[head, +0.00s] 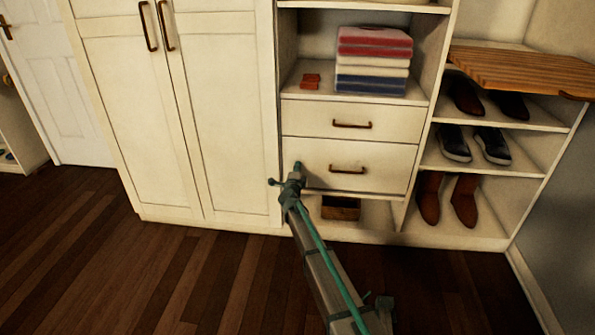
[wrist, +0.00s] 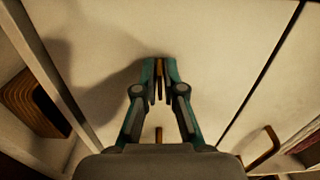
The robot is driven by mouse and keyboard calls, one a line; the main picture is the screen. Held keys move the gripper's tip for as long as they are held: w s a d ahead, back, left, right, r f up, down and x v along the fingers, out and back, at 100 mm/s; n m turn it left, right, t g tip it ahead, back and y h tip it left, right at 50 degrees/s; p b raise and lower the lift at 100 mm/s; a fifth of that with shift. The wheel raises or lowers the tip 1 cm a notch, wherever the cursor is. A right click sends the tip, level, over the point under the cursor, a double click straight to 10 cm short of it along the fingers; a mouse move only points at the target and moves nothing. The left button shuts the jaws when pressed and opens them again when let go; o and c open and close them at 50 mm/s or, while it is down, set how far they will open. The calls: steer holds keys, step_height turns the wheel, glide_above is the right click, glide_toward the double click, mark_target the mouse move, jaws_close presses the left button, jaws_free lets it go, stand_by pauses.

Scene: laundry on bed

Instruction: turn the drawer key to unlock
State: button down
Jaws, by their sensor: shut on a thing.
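My gripper (head: 297,168) is at the left part of the lower drawer (head: 322,160) of the white wardrobe unit. In the wrist view my gripper (wrist: 158,64) has its teal fingers closed around a narrow brass-brown piece, which looks like the drawer key (wrist: 159,72). The key stands against the pale drawer front (wrist: 105,65). Its shape and any keyhole are mostly hidden by the fingers, so its turn angle is unclear. In the head view the key is hidden by my gripper. The lower drawer looks shut, its brown handle (head: 347,170) to the right of my gripper.
The upper drawer (head: 310,118) above is shut. Below is an open shelf with a brown box (head: 340,208), also in the wrist view (wrist: 40,103). Folded laundry (head: 373,60) lies above the drawers. Shoe shelves (head: 545,122) stand at right, tall doors (head: 135,110) at left.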

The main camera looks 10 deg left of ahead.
steer(key=shift+m, duration=0.4)
steer(key=c, duration=1.4)
jaws_free()
steer(key=shift+o, duration=0.2)
steer(key=shift+s, duration=0.1)
steer(key=s, duration=1.2)
steer(key=shift+w, duration=0.1)
